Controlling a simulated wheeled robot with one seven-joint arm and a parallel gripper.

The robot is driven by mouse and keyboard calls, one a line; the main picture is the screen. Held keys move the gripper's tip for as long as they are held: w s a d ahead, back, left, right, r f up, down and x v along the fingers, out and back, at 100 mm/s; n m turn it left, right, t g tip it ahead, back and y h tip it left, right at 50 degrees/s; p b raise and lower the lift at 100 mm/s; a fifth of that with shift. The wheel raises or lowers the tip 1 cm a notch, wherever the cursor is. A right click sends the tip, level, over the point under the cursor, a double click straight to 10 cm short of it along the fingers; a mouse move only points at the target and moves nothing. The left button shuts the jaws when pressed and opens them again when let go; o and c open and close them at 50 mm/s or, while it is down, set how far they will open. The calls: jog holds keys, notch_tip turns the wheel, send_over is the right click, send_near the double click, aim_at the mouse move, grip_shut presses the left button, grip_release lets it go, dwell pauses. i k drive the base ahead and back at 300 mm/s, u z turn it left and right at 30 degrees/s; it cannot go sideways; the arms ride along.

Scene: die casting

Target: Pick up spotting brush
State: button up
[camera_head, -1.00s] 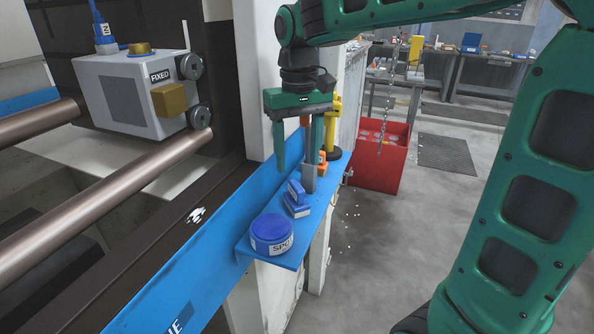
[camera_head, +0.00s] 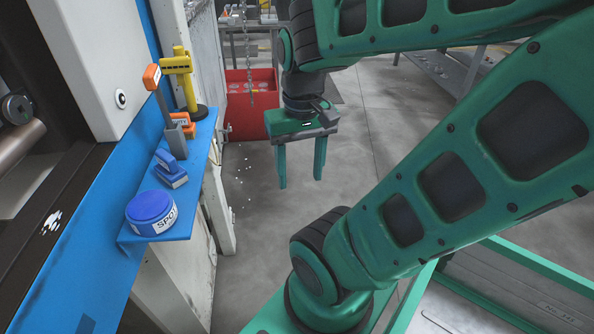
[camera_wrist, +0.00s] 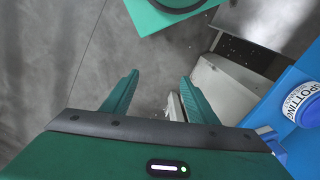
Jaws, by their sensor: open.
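A blue block with a raised handle and a pale lower part, which looks like the spotting brush (camera_head: 172,168), rests on the blue shelf (camera_head: 196,192). A blue round tin marked SPOT (camera_head: 151,212) stands in front of it; the tin also shows at the right edge of the wrist view (camera_wrist: 303,104). My gripper (camera_head: 301,183) is open and empty, pointing down over the floor, well to the right of the shelf. Its two fingers are apart in the wrist view (camera_wrist: 160,77).
Behind the block are an orange-topped tool (camera_head: 152,78) in a grey holder and a yellow upright item (camera_head: 184,82). A red bin (camera_head: 254,98) stands on the floor beyond. Open floor lies between the shelf and my gripper.

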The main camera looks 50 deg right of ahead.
aim_at(168, 169)
jog(key=u, duration=0.45)
jog(key=k, duration=0.95)
jog(key=z, duration=0.75)
jog(key=i, duration=1)
jog(key=u, duration=0.05)
